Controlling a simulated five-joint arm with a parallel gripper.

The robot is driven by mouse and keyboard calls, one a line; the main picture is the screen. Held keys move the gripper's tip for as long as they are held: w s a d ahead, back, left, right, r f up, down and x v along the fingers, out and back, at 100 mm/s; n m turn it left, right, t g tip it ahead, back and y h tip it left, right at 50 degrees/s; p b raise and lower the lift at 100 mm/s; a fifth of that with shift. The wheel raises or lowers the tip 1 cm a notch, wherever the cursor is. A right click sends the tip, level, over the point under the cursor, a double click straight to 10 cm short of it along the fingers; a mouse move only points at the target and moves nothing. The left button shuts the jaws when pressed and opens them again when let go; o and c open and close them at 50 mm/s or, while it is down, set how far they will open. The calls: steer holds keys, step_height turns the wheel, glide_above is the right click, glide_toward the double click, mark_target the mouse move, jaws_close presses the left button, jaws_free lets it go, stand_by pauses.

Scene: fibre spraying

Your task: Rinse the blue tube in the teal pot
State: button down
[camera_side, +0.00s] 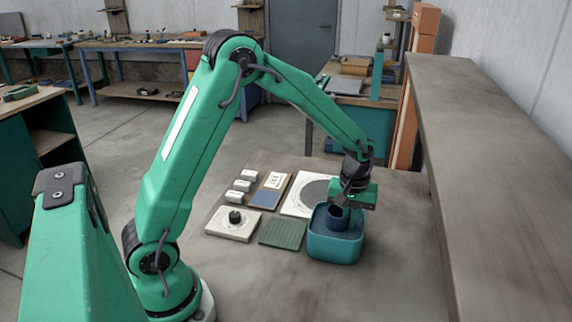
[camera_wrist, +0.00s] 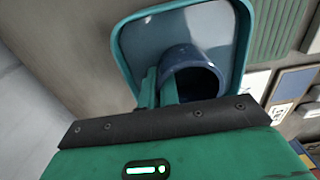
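The teal pot (camera_side: 335,248) stands on the table below my gripper, its open top facing up. The blue tube (camera_side: 337,217) is inside the pot's opening, its dark open end up and its lower part hidden by the pot wall. In the wrist view the tube (camera_wrist: 188,57) lies within the rim of the pot (camera_wrist: 121,50). My gripper (camera_wrist: 159,90) has its two green fingers close together at the tube's near edge, and they appear shut on its wall. In the side view my gripper (camera_side: 350,205) is just above the pot, with its fingertips mostly hidden.
Left of the pot are a green ribbed mat (camera_side: 283,234), a white plate with a black knob (camera_side: 234,222), a white board with a grey disc (camera_side: 311,193) and several small white blocks. A raised ledge (camera_side: 490,170) runs along the right. The table front is clear.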

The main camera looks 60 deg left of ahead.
steer(key=shift+r, duration=2.75)
